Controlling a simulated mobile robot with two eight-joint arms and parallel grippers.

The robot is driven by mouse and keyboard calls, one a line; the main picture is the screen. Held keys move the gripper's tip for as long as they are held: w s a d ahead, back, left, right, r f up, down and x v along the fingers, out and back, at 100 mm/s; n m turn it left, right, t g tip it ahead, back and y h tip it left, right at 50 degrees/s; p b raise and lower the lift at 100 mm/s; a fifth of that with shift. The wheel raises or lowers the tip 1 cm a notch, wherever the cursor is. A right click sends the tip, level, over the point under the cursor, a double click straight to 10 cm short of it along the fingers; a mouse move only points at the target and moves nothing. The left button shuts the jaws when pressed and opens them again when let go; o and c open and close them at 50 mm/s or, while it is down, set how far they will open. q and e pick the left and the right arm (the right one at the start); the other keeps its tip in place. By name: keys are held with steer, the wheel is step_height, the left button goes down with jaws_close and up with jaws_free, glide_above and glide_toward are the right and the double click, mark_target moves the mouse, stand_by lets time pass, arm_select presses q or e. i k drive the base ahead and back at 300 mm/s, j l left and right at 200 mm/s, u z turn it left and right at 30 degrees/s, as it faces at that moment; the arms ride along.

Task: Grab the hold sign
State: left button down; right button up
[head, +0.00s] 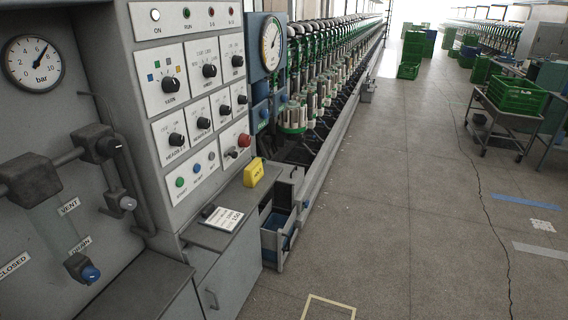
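A small yellow block-like sign (254,172) stands on the grey ledge at the right end of the control cabinet. It has dark lettering on its face, too small to read for certain; it looks like the hold sign. Nothing touches it from above, and its front and top are in plain view. Neither of my grippers shows in the head view, so their distance from the sign cannot be seen.
A white printed card (223,218) lies on the ledge left of the sign. The control panel (197,90) with knobs rises behind. An open drawer (278,236) juts out below right. A cart with a green crate (517,95) stands far right. The floor (400,220) between is clear.

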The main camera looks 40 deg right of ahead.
mark_target(254, 172)
steer(key=z, duration=1.05)
steer(key=i, duration=0.55)
steer(key=i+l+u, duration=0.1)
steer(key=i, duration=0.45)
steer(key=i+l+u, duration=0.1)
steer(key=u, duration=0.3)
steer(key=i+l+u, duration=0.1)
steer(key=u, duration=0.35)
steer(key=i+l+u, duration=0.1)
steer(key=u, duration=0.3)
steer(key=l, duration=0.35)
steer(key=i, duration=0.05)
